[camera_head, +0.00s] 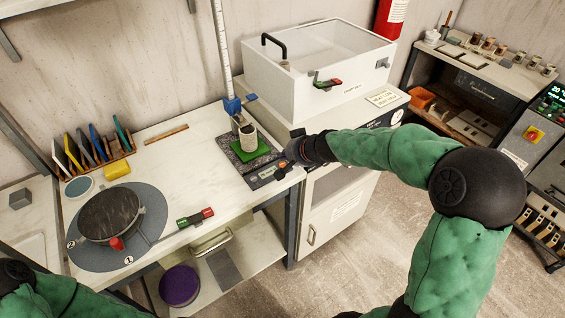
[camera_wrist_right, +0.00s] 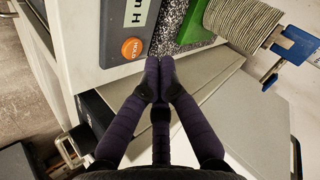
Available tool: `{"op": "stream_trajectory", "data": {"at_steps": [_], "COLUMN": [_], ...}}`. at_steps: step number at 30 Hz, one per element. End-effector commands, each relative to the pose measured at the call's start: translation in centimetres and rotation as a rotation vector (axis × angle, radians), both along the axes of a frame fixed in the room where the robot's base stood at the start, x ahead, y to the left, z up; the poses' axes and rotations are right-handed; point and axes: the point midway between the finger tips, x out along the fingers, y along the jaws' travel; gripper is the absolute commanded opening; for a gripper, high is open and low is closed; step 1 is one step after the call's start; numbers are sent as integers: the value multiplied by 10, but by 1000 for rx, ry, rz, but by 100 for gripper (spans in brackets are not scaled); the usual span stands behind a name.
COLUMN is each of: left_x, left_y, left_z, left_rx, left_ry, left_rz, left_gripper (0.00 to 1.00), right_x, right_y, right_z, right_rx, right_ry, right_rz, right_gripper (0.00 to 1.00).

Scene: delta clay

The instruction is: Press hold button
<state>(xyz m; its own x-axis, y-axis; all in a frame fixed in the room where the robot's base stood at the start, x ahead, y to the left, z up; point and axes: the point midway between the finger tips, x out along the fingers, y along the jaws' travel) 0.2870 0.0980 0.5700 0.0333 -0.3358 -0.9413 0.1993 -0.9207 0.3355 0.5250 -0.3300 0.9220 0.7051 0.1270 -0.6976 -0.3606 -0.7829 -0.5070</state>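The hold button (camera_wrist_right: 132,48) is a round orange button marked HOLD on a dark grey panel, at the upper middle of the right wrist view. It also shows small and orange in the head view (camera_head: 280,174), on the panel at the table's right front. My right gripper (camera_wrist_right: 159,66) has its dark fingertips together, empty, just right of and below the button in the wrist view. A gap shows between them and the button. In the head view the right gripper (camera_head: 291,160) is over the panel's right end. My left gripper is not in view; only my left arm shows.
A ribbed grey cylinder (camera_head: 248,138) stands on a green pad (camera_head: 244,152) on a speckled plate, behind the button. A white lidded cabinet (camera_head: 310,110) stands at the back right. A round turntable (camera_head: 150,222) is at the left. The middle of the worktop is clear.

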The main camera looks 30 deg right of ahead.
Motion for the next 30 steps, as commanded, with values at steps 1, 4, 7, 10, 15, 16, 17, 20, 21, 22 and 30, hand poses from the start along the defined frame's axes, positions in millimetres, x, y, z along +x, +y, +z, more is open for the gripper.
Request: {"op": "stream_trajectory", "data": {"at_steps": [1,4,7,10,15,16,17,20,21,22,30], "left_x": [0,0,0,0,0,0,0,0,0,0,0], "left_y": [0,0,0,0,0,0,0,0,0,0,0], "left_z": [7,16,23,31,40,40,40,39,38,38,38], "left_rx": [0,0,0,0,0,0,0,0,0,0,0], "left_ry": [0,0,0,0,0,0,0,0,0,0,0], "left_rz": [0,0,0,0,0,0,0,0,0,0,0], "left_gripper": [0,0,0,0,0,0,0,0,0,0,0], "right_x": [0,0,0,0,0,0,0,0,0,0,0], "right_y": [0,0,0,0,0,0,0,0,0,0,0], "right_z": [8,18,26,35,45,45,45,44,43,43,43], "right_rx": [0,1,0,0,1,1,0,1,1,1,0], "right_ry": [-1,-1,-2,-2,-1,-1,-1,-1,-1,-1,-1], "right_rz": [0,-1,1,1,-1,-1,0,1,1,1,-1], "right_gripper": [0,0,0,0,0,0,0,0,0,0,0]}}
